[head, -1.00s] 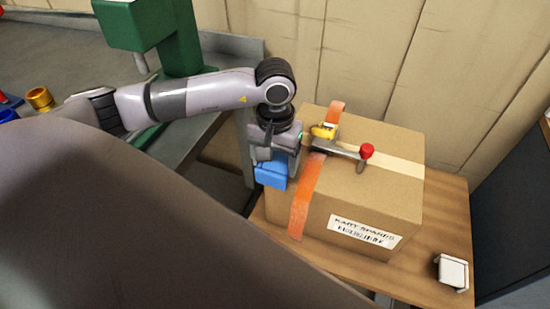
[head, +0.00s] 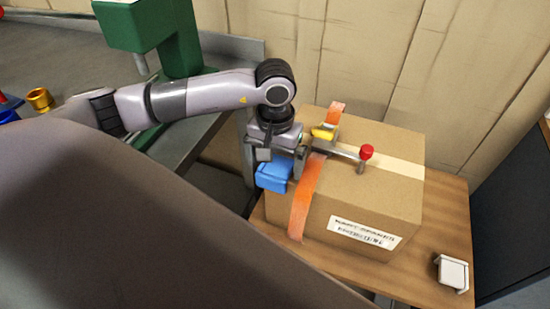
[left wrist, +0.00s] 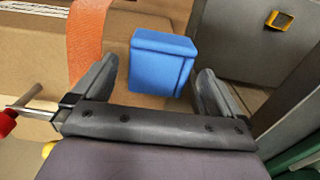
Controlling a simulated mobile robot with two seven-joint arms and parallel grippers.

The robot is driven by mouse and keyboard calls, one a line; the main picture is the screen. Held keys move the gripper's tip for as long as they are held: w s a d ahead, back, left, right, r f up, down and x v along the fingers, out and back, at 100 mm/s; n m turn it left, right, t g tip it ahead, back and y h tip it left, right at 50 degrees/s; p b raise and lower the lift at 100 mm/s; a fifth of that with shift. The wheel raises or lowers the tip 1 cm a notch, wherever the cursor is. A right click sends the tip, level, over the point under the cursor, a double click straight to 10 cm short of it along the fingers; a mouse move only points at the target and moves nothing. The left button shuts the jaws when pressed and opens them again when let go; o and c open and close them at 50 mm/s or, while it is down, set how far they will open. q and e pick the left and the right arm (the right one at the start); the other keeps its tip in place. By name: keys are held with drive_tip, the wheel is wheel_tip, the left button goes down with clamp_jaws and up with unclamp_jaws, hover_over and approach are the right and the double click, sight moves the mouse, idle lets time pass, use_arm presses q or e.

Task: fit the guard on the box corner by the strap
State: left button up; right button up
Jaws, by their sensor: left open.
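A blue guard (head: 274,175) is at the upper left edge of the cardboard box (head: 385,185), just left of the orange strap (head: 304,200). Whether it is seated on the corner I cannot tell. My left gripper (head: 283,157) is open above it, at the box's left edge. In the left wrist view the blue guard (left wrist: 160,65) lies between and just beyond the fingertips (left wrist: 157,76), with a gap at the left finger. The orange strap (left wrist: 88,40) runs beside it. My right gripper is not in view.
A rod with a red knob (head: 366,152) and a yellow part (head: 323,133) lies across the box top near my gripper. A white block (head: 452,272) is on the wooden stand (head: 425,275). A grey bench (head: 220,100) with a green stand (head: 180,40) is at left.

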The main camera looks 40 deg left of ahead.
sight(275, 168)
use_arm(q)
wheel_tip(275, 168, up, 12)
drive_tip(key=b, duration=0.1)
drive_tip(key=shift+r+b, duration=0.2)
drive_tip(key=shift+b, duration=0.2)
idle(0.3)
